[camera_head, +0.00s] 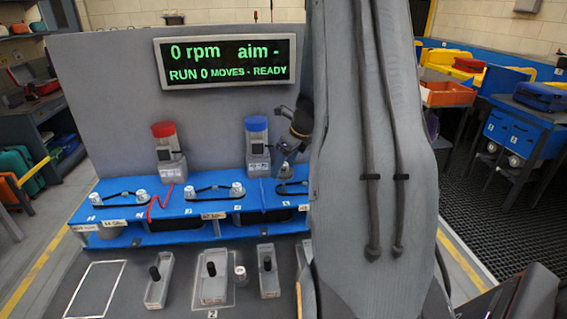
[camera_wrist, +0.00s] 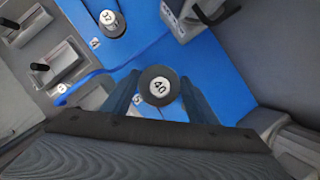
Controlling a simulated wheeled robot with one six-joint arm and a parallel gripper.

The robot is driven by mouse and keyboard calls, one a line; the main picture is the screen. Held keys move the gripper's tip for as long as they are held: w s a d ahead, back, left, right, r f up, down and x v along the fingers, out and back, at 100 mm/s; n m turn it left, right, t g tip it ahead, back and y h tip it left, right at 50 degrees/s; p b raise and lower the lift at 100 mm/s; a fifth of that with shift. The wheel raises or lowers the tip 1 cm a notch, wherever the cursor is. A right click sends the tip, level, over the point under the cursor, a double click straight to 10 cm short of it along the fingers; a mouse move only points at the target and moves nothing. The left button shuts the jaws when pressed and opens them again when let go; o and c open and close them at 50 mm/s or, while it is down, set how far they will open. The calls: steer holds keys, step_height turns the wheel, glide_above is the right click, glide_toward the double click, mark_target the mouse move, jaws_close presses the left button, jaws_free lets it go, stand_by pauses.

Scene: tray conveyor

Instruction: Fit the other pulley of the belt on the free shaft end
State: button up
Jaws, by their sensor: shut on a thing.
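In the wrist view a round pulley (camera_wrist: 160,86) with a black rim and a white face marked 40 sits between the fingers of my gripper (camera_wrist: 160,98), which is shut on it. Blue deck lies beneath it. In the head view my gripper (camera_head: 290,148) is beside the blue-capped unit (camera_head: 257,140), partly hidden by my arm. Two belted pairs of pulleys (camera_head: 141,196) (camera_head: 237,188) stand on the blue deck (camera_head: 168,212). I cannot make out the free shaft end.
A red-capped unit (camera_head: 165,150) stands behind the deck. Several black-knobbed levers (camera_head: 214,284) stand in front. A display (camera_head: 228,62) on the grey back panel reads 0 rpm, RUN 0 MOVES - READY. My arm hides the deck's right part.

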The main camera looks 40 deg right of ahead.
mark_target(289, 173)
steer(key=shift+f+b, duration=0.5)
steer(key=shift+f, duration=0.6)
steer(key=shift+p, duration=0.8)
stand_by(1.0)
steer(key=shift+f+b, duration=1.5)
steer(key=shift+f, duration=0.75)
steer(key=o, duration=1.3)
steer(key=shift+c, duration=0.2)
steer(key=shift+r, duration=0.1)
steer(key=b+v, duration=0.1)
steer(key=v, duration=0.6)
steer(key=shift+s, duration=0.1)
steer(key=shift+s+r, duration=0.15)
steer(key=shift+r, duration=0.1)
